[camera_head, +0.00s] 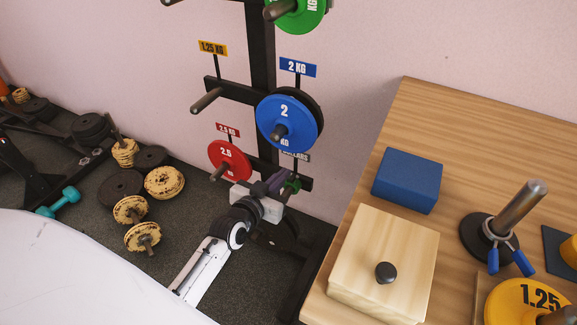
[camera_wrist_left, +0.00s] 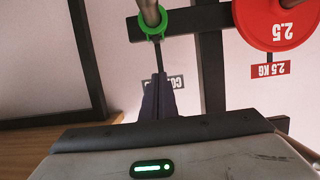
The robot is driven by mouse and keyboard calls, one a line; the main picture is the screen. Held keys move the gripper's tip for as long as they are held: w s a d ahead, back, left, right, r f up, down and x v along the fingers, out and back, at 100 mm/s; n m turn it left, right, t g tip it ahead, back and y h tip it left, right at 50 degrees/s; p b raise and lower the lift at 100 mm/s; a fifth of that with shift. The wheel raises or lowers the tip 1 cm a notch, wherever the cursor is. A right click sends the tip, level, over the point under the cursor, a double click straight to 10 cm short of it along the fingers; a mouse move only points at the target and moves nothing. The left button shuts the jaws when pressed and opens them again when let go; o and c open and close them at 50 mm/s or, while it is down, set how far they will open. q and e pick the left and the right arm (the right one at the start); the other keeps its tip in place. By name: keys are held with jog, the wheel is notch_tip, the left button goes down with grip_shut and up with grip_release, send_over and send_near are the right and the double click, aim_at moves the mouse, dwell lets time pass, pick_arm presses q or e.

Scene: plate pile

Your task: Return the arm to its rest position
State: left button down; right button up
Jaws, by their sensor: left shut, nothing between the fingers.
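My left arm (camera_head: 203,268) reaches in from the bottom, low in front of the plate rack. My left gripper (camera_head: 280,182) is shut and empty near the rack's lowest peg row. In the left wrist view its dark purple fingers (camera_wrist_left: 158,85) are together, pointing at the rack. A green collar (camera_wrist_left: 153,27) is around a peg just beyond the fingertips in that view. In the head view the collar (camera_head: 291,186) shows beside the gripper, partly hidden; I cannot tell whether they touch. My right gripper is not in view.
A red 2.5 plate (camera_head: 229,160) and a blue 2 plate (camera_head: 285,118) hang on the rack near my gripper. The wooden table (camera_head: 470,125) at right carries a blue block (camera_head: 407,180), a wooden box (camera_head: 388,245) and a metal post (camera_head: 518,207). Dumbbells (camera_head: 143,237) lie on the floor.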

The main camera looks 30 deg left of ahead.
pick_arm(q)
jog(key=v, duration=0.5)
jog(key=shift+p, duration=0.3)
jog(key=s+d+f+m+g+h+p, duration=0.1)
jog(key=s+d+f+g+p, duration=0.1)
jog(key=s+d, duration=0.5)
jog(key=s+d+f+m+g+h+p, duration=0.1)
jog(key=s+d+f+g, duration=0.3)
jog(key=s, duration=0.9)
jog(key=d+f+h, duration=0.1)
jog(key=d, duration=0.2)
jog(key=shift+s+d+f+m+p, duration=0.15)
jog(key=shift+s+f+m+p, duration=0.1)
jog(key=shift+s+m+p, duration=0.15)
